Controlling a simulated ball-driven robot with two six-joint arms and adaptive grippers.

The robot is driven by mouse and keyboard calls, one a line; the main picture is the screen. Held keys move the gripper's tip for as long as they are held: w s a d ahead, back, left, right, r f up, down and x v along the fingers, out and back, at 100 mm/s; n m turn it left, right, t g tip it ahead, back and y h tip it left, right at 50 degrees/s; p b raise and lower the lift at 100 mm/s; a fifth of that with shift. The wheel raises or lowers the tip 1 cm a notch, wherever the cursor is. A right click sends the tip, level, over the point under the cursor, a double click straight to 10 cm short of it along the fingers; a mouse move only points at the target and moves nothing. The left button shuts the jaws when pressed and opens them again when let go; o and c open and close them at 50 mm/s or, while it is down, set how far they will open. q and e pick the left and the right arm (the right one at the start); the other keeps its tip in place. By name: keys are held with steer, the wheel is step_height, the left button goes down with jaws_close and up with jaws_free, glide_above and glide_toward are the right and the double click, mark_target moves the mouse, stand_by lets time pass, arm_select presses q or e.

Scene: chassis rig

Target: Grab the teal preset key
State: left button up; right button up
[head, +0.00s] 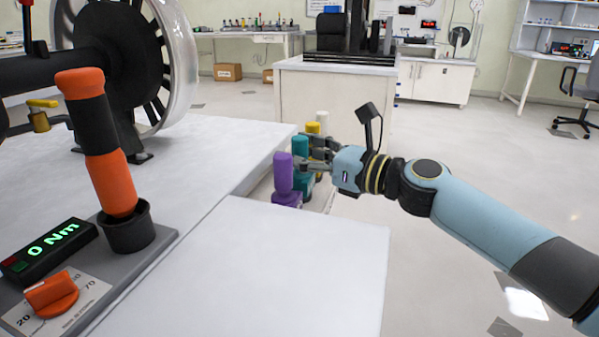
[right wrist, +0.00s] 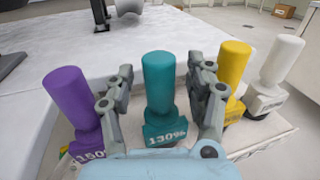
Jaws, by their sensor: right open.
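The teal preset key (head: 301,152) stands upright in a row of keys at the edge of the white table. In the right wrist view the teal key (right wrist: 159,85) has a round upper handle and a base marked 130%. My right gripper (head: 312,153) reaches in from the right at the row. In the right wrist view its open fingers (right wrist: 162,90) stand on either side of the teal key, with a visible gap on both sides. The far side of the key is hidden. My left gripper is not in view.
A purple key (head: 284,176) stands on one side of the teal key, and a yellow key (right wrist: 233,70) and a white key (right wrist: 281,62) on the other. The yellow key is close to the right finger. An orange-handled tool (head: 110,175) stands at the left.

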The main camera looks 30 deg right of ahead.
steer(key=shift+w, duration=0.1)
jaws_close()
stand_by(0.3)
stand_by(0.5)
